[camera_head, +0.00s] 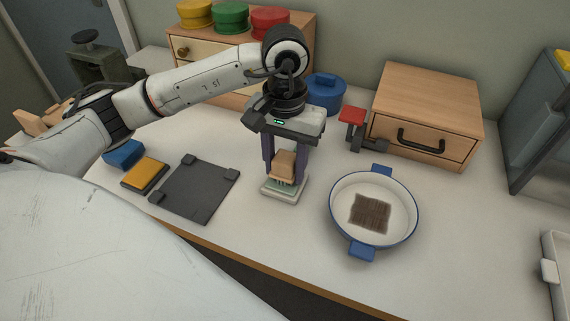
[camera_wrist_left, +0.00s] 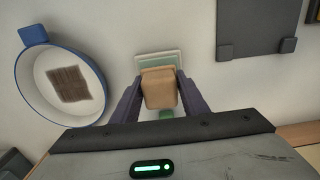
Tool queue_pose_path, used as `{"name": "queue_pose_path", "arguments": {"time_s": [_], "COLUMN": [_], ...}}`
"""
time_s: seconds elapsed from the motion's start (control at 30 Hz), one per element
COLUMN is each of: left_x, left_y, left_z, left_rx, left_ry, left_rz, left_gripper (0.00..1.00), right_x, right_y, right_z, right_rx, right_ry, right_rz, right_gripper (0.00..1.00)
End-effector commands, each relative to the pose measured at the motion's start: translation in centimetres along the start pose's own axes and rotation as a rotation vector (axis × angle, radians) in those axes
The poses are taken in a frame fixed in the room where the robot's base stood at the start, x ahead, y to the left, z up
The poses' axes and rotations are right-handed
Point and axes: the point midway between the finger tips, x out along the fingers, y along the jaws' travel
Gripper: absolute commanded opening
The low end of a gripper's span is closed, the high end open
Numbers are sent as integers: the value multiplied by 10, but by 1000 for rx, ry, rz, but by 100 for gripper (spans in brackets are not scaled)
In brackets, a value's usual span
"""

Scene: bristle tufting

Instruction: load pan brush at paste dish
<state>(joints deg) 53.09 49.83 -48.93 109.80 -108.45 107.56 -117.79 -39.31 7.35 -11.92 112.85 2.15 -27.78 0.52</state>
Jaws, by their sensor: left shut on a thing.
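My left gripper (camera_head: 285,176) points down with its two dark fingers shut on the tan wooden block of the pan brush (camera_head: 284,164). The brush also shows between the fingers in the left wrist view (camera_wrist_left: 159,90). The small pale paste dish (camera_head: 282,196), with a greenish inside, lies directly under the brush. The bristle end is down at the dish; I cannot tell how deep it sits. The dish shows partly behind the brush in the wrist view (camera_wrist_left: 157,57). The round white pan (camera_head: 345,224) with blue rim and handles stands to the right, with a brown patch (camera_head: 370,213) on its floor. My right gripper is not in view.
A dark mat with corner blocks (camera_head: 195,190) and a yellow-topped pad (camera_head: 144,174) lie left of the dish. A wooden drawer box (camera_head: 430,110), a red-topped stand (camera_head: 352,120) and a blue pot (camera_head: 325,92) stand behind.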

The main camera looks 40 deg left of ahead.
Motion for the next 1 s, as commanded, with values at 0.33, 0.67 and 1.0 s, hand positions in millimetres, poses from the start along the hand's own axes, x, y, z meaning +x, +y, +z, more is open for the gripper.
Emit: {"name": "queue_pose_path", "arguments": {"time_s": [0.33,0.67,1.0], "left_x": [-32,-59,-65], "left_y": [0,0,0], "left_z": [0,-1,0], "left_rx": [0,-1,-1], "left_ry": [3,3,3], "left_rz": [0,1,0], "left_gripper": [22,22,22], "right_x": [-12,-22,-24], "right_y": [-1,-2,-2], "right_z": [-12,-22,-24], "right_rx": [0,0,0], "right_ry": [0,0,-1], "right_rz": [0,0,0], "right_gripper": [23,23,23]}}
